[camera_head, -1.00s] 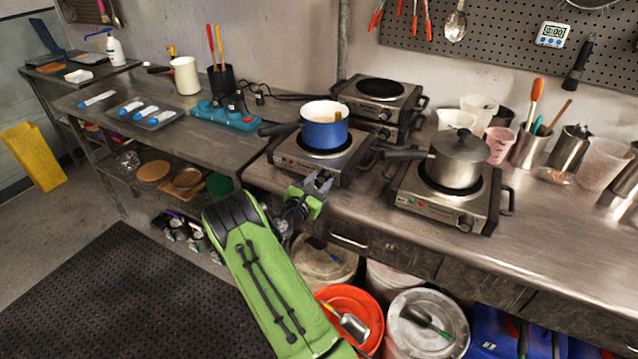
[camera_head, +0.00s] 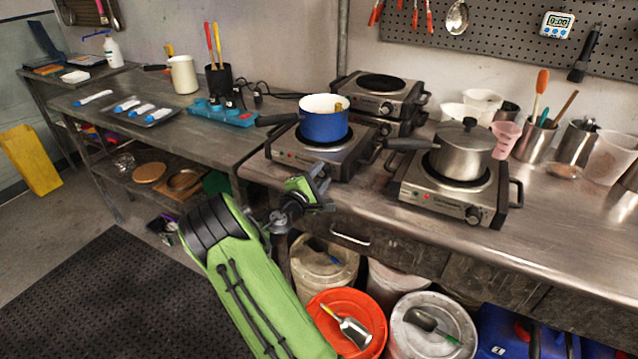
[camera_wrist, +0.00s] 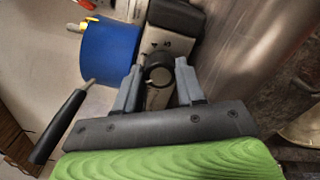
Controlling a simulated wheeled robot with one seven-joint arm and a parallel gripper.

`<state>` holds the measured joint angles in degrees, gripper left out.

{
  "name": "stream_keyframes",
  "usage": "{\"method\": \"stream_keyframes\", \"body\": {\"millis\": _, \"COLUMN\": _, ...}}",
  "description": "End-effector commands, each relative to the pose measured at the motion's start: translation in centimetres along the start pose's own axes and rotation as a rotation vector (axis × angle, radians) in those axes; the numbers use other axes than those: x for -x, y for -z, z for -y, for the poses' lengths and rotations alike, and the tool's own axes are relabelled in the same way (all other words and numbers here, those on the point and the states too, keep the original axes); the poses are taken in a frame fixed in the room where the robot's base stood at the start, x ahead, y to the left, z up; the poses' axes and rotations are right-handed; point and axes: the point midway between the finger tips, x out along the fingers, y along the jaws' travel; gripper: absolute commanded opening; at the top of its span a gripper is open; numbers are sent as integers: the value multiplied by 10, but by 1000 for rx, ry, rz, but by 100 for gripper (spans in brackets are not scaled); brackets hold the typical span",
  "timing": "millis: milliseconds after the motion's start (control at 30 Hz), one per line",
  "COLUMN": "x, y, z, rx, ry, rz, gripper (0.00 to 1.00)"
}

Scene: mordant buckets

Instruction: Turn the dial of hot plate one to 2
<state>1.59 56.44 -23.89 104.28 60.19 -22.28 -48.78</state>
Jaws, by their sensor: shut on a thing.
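The hot plate (camera_head: 283,152) under the blue pot (camera_head: 324,127) stands at the front edge of the steel counter. In the wrist view its metal front panel (camera_wrist: 158,98) shows with a round black dial (camera_wrist: 158,76). My gripper (camera_wrist: 159,70) has one finger on each side of this dial and is shut on it. In the head view my gripper (camera_head: 320,183) is at the front of the hot plate and hides the dial. The dial's setting cannot be read. The blue pot also shows in the wrist view (camera_wrist: 108,53), with its black handle pointing away.
A second hot plate (camera_head: 440,196) with a lidded steel pot (camera_head: 464,152) stands to the right. Stacked hot plates (camera_head: 388,97) are behind. Below the counter are an orange-lidded bucket (camera_head: 322,312) and a white-lidded bucket (camera_head: 437,315). The counter at right front is clear.

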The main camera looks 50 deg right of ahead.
Motion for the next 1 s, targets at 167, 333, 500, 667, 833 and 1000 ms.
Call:
{"method": "stream_keyframes", "body": {"millis": 167, "x": 0, "y": 2, "z": 3, "rx": -138, "ry": 0, "rz": -1, "gripper": 8}}
{"method": "stream_keyframes", "body": {"millis": 333, "x": 0, "y": 2, "z": 3, "rx": -239, "ry": 1, "rz": -1, "gripper": 8}}
{"method": "stream_keyframes", "body": {"millis": 500, "x": 0, "y": 1, "z": 3, "rx": -305, "ry": 2, "rz": 0, "gripper": 8}}
{"method": "stream_keyframes", "body": {"millis": 667, "x": 0, "y": 1, "z": 3, "rx": -337, "ry": 2, "rz": 0, "gripper": 8}}
{"method": "stream_keyframes", "body": {"millis": 833, "x": 0, "y": 0, "z": 2, "rx": -350, "ry": 3, "rz": 0, "gripper": 8}}
{"method": "stream_keyframes", "body": {"millis": 1000, "x": 0, "y": 0, "z": 2, "rx": -350, "ry": 3, "rz": 0, "gripper": 8}}
